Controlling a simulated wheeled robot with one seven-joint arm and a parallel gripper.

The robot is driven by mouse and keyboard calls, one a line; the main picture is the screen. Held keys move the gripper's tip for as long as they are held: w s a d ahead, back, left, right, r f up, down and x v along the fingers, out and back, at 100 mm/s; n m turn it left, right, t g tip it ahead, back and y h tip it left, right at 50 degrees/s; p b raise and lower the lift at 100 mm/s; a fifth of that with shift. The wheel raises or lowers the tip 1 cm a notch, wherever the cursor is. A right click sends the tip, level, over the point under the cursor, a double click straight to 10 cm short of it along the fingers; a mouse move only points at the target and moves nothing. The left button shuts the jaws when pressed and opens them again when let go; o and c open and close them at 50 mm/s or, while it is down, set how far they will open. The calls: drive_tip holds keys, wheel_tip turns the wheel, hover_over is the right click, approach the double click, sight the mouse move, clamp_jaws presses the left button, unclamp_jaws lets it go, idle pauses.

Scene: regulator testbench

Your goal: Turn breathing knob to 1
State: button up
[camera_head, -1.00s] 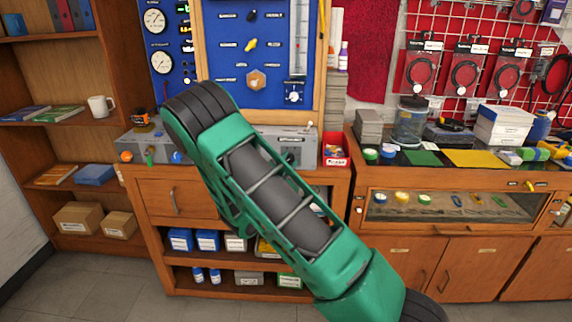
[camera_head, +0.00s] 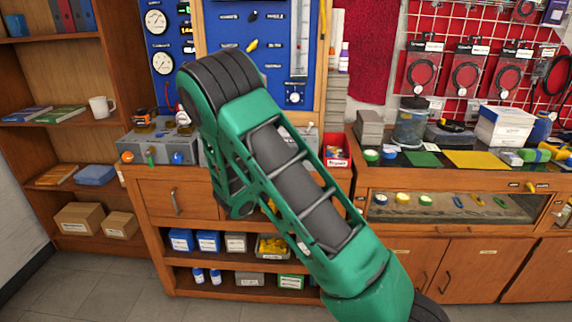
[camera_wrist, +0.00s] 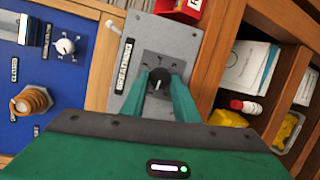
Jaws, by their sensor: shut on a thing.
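The breathing knob (camera_wrist: 159,77) is a small black knob with a white pointer mark, on a grey panel (camera_wrist: 170,40) in the wrist view. The scale marks around the knob are too small to read. In the head view my green arm hides the gripper and the knob.
The wrist view shows a blue panel with a white knob (camera_wrist: 65,46) and a brass hexagonal fitting (camera_wrist: 33,102). A toggle lever (camera_wrist: 113,27) and a red box (camera_wrist: 182,6) are near the grey panel. Open shelves with yellow parts (camera_wrist: 228,118) lie to the right.

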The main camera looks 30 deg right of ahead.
drive_tip(key=shift+m, duration=1.1)
drive_tip(key=o, duration=1.1)
drive_tip(key=shift+c, duration=0.2)
drive_tip(key=v, duration=1)
drive_tip(key=shift+s+a+r, duration=0.2)
drive_tip(key=shift+a+r, duration=0.05)
drive_tip(key=shift+r, duration=0.05)
